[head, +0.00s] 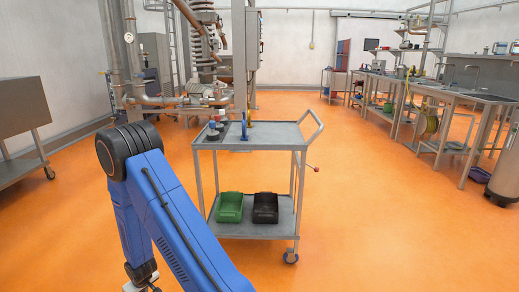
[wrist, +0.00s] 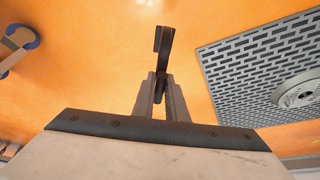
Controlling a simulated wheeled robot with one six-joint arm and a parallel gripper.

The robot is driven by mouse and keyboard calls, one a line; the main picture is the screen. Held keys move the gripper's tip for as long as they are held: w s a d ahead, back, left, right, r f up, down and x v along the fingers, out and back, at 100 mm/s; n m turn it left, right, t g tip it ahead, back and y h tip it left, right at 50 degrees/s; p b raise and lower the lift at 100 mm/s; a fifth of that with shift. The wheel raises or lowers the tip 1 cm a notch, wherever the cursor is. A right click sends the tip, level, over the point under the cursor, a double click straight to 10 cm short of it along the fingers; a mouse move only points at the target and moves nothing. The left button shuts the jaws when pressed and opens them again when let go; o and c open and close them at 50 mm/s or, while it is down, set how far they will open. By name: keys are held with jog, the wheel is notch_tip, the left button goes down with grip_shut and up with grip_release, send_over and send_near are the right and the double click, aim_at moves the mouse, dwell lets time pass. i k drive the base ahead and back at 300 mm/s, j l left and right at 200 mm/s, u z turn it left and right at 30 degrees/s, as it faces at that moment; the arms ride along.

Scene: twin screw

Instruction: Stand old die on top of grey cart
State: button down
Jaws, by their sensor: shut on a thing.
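The grey cart (head: 270,133) stands ahead in the head view, with a top tray, a lower shelf and a push handle at its right. My gripper (wrist: 162,95) is shut on a dark, narrow piece (wrist: 163,48), seen nearly edge-on in the wrist view, above the orange floor. It may be the old die, but I cannot tell for sure from this angle. In the head view my arm reaches down at the left, and the gripper is mostly cut off by the bottom edge, away from the cart top.
The cart's top holds a dark round item (head: 213,135) and blue (head: 244,131) and yellow items at its left; its right half is clear. Green (head: 229,207) and black (head: 265,208) bins sit below. A slotted panel (wrist: 235,60) bears a grey disc (wrist: 300,92) in the wrist view.

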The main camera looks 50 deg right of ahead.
aim_at(281, 132)
jog(key=k+z, duration=0.1)
jog(key=z, duration=1)
jog(key=j+z, duration=0.15)
jog(key=z, duration=0.3)
jog(key=j+z, duration=0.15)
jog(key=z, duration=0.25)
jog(key=j+z, duration=0.1)
jog(key=z, duration=0.35)
